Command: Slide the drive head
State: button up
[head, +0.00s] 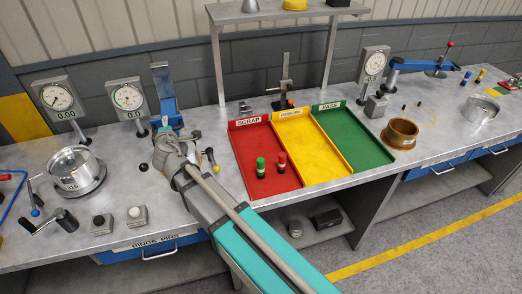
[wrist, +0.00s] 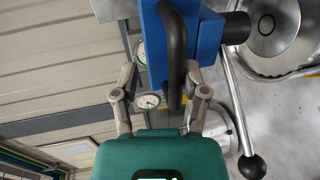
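A blue block with a black bar handle, seemingly the drive head (wrist: 209,45), fills the upper middle of the wrist view. In the head view the blue part (head: 163,105) stands by a grey upright at the back left of the bench. My gripper (wrist: 161,70) is at it with its two fingers spread apart. The handle (wrist: 174,60) lies between the fingers, nearer the right one. I cannot tell whether a finger touches it. In the head view my gripper (head: 172,142) hides the lower part of the fixture.
Two dial gauges (head: 57,98) (head: 127,97) stand left of the blue part. A ball-ended lever (wrist: 238,110) runs close to the right finger. Red (head: 250,150), yellow (head: 312,148) and green (head: 352,140) trays lie to the right. A metal ring (head: 73,168) sits at left.

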jog(key=shift+r+p, duration=0.65)
jog(key=shift+r, duration=0.3)
jog(key=p+v, duration=0.3)
jog(key=v, duration=1.1)
jog(key=w+d+f+m+g+h, duration=0.1)
jog(key=d+f+m+g+h, duration=0.1)
jog(key=d, duration=0.7)
jog(key=w+d+f+m+g+h, duration=0.1)
jog(key=d+f+m+g+h, duration=0.1)
jog(key=d+f+m, duration=0.3)
jog(key=w+d+f+m+g+h+b, duration=0.1)
jog(key=d+m, duration=0.5)
jog(key=d, duration=0.7)
jog(key=shift+w+d+f+g+h, duration=0.15)
jog(key=shift+w+f+g+h, duration=0.45)
jog(key=shift+f+g+h, duration=0.75)
jog(key=shift+f+y, duration=0.25)
